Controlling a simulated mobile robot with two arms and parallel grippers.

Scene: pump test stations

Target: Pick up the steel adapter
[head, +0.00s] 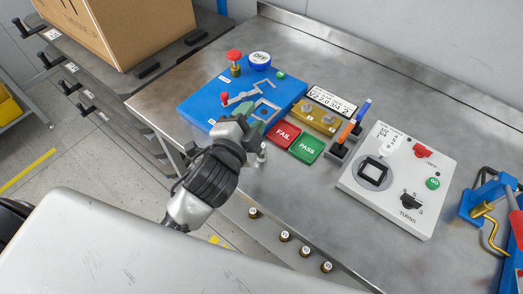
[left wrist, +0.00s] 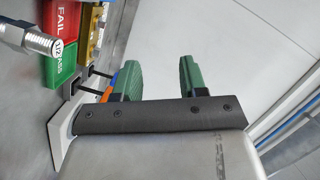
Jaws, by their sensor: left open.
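The steel adapter (head: 262,155) is a small silver threaded fitting standing on the metal bench, just in front of the red FAIL pad. It also shows at the upper left of the left wrist view (left wrist: 38,42), with a round 1/2 label on its end. My left gripper (head: 262,130) is above the bench, close to the adapter in the head view and partly over the blue board. In the left wrist view its green fingers (left wrist: 158,80) are apart with nothing between them, and the adapter is off to their left. My right gripper is not in view.
The blue board (head: 200,103), the red FAIL pad (head: 284,134) and the green PASS pad (head: 306,149) lie nearby. A brass-coloured block (head: 315,118) and a white TURNS panel (head: 398,180) stand to the right.

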